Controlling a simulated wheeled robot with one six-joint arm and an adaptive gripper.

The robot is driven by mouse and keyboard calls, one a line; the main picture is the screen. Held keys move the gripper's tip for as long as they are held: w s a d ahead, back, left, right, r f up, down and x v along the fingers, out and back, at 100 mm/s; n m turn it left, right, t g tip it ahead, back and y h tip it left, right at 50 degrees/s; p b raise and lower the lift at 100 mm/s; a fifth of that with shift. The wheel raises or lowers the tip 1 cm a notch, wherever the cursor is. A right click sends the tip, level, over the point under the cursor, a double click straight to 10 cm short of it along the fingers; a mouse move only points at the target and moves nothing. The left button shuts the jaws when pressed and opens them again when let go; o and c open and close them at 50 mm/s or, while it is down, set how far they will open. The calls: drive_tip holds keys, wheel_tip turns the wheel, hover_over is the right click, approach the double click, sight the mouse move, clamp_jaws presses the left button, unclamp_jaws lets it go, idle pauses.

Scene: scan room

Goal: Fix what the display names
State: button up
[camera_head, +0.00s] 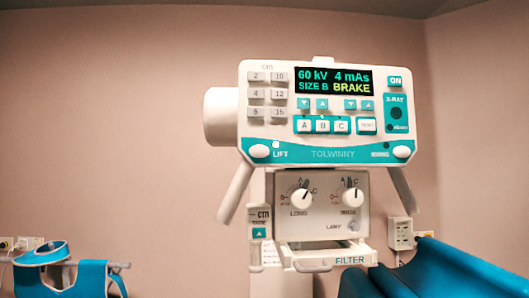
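The display (333,81) on the white and teal X-ray head reads "60 kV 4 mAs", "SIZE B" and "BRAKE"; "BRAKE" is yellower than the rest. Below it are keys A, B (323,125) and C, and small arrow keys. A LIFT button (260,151) is at the lower left and another button (402,151), its label unclear, at the lower right. On the box below are the LONG knob (301,197) and a second knob (352,197) with a blurred label. A LAMP button (354,224) and a FILTER tray (326,260) are lower. My gripper is not in view.
Grey cm keys (267,95) and an ON key (395,81) flank the display. White handles (237,192) slope down both sides. A small cm unit (260,222) hangs left of the knobs. Blue aprons (90,279) hang lower left; a wall box (400,233) and blue padded surface (440,272) are right.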

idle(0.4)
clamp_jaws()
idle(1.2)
